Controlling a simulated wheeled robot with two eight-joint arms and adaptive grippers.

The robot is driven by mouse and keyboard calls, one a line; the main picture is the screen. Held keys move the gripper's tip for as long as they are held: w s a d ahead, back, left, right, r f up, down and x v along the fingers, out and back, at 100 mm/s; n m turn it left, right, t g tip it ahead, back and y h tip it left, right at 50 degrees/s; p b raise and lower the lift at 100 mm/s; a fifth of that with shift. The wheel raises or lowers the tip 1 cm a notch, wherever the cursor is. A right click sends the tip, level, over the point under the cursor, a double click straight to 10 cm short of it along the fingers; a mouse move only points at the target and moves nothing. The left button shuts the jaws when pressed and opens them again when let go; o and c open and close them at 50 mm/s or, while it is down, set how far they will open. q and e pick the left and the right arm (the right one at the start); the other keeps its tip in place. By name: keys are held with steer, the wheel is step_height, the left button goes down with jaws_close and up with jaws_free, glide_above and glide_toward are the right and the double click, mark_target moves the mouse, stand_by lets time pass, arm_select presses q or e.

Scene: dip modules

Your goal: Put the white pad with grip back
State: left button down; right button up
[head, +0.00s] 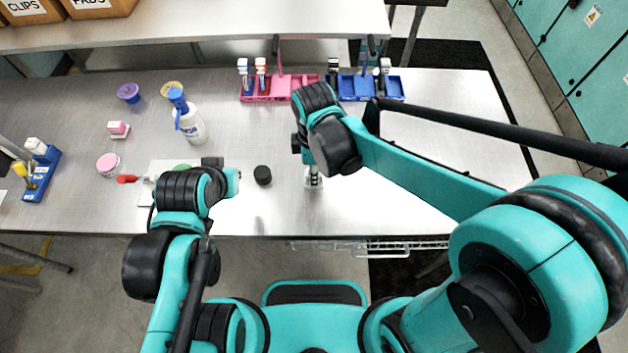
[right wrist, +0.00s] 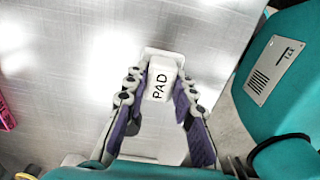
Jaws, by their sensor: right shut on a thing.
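The white pad with grip (right wrist: 158,82), marked PAD, is between the fingertips of my right gripper (right wrist: 159,88) in the right wrist view. The gripper is shut on its grip. In the head view my right gripper (head: 313,181) hangs over the front middle of the metal table, with its wrist covering part of it. I cannot tell whether the pad touches the table.
A pink holder (head: 268,97) and a blue holder (head: 372,88) stand at the back, with upright pieces in them. Another blue holder (head: 40,178) is at far left. A white bottle (head: 192,125), pink pad (head: 118,129) and black round piece (head: 262,175) stand on the table (head: 450,140). Its right side is clear.

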steer(key=shift+w+a+f, duration=0.15)
steer(key=shift+w+f, duration=0.05)
steer(key=shift+w, duration=0.05)
steer(key=shift+f+b, duration=0.85)
steer(key=shift+f, duration=1.15)
steer(key=shift+s+f, duration=0.1)
steer(key=o, duration=1)
